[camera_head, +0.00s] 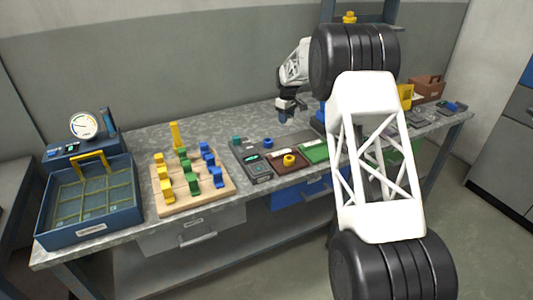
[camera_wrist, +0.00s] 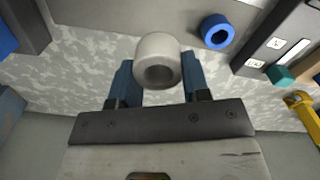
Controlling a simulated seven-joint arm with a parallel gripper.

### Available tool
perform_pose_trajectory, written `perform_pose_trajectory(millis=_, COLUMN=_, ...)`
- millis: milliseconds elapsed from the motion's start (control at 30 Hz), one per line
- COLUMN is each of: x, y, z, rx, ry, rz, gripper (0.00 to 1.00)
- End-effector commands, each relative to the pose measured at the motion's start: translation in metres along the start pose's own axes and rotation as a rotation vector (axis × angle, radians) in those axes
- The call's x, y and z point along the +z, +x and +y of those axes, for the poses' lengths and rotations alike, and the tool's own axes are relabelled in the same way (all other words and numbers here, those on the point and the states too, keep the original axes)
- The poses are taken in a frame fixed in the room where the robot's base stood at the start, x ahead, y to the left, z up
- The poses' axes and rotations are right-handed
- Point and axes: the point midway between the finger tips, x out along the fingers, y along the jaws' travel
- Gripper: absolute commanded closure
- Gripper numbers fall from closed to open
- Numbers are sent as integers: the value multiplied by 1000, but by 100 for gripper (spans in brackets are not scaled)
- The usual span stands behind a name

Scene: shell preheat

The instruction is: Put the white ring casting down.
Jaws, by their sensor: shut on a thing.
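The white ring casting (camera_wrist: 158,62) is a short, thick ring with a round hole. In the wrist view it sits between the two blue fingers of my gripper (camera_wrist: 158,80), which is shut on it. Mottled grey bench top shows behind it; I cannot tell the height of the ring above the bench. In the head view my gripper (camera_head: 286,115) points down over the back of the bench, and I cannot make out the ring there.
A blue ring (camera_wrist: 216,32) lies close by, to the right of the casting. A wooden board (camera_head: 190,207) holds yellow, green and blue pieces. A blue crate (camera_head: 92,232) stands at the left. Brown (camera_head: 277,165) and green (camera_head: 314,152) trays lie right of a dark device (camera_head: 257,170).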

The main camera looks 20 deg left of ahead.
Motion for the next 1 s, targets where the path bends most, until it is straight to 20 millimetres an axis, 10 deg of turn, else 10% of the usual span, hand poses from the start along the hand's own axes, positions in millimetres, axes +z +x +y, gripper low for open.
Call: perform_pose_trajectory(millis=1000, x=72, y=-2, z=-175, rx=1, ry=-1, rz=0, gripper=82)
